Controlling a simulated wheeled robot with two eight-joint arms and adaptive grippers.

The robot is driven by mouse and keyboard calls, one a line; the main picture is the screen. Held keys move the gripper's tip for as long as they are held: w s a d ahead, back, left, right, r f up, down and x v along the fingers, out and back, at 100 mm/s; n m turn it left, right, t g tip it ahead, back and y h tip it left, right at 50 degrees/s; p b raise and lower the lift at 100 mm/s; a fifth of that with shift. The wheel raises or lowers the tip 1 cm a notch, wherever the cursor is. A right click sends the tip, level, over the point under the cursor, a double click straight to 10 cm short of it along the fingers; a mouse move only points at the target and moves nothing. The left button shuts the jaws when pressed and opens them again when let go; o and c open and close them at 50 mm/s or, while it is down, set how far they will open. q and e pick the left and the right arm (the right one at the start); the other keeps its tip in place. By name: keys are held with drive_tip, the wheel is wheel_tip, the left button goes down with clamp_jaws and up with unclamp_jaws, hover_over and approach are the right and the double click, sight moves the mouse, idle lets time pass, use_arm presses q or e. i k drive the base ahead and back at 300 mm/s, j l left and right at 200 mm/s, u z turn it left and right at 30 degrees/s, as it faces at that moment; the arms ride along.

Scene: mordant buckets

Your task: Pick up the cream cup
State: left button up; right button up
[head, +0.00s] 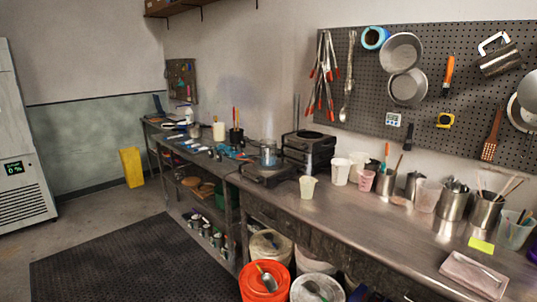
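A small cream cup (307,188) stands upright near the front edge of the long metal counter (335,208), just right of the black burner. A larger white cup (340,172) stands behind it to the right, with another pale cup (359,166) beside that. A pink cup (365,181) is further right. Neither of my grippers shows in the head view.
A burner (266,175) with a glass beaker stands left of the cup. Metal containers with utensils (452,201) and a tray (473,274) are to the right. Buckets, including an orange one (262,284), stand below. A black mat (130,265) covers open floor.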

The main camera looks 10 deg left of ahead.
sight(307, 189)
drive_tip(key=i+j, duration=0.25)
drive_tip(key=i, duration=0.15)
drive_tip(key=i+j, duration=0.2)
drive_tip(key=i, duration=0.25)
drive_tip(key=i+j, duration=0.25)
drive_tip(key=i, duration=0.15)
drive_tip(key=i+l+z, duration=0.05)
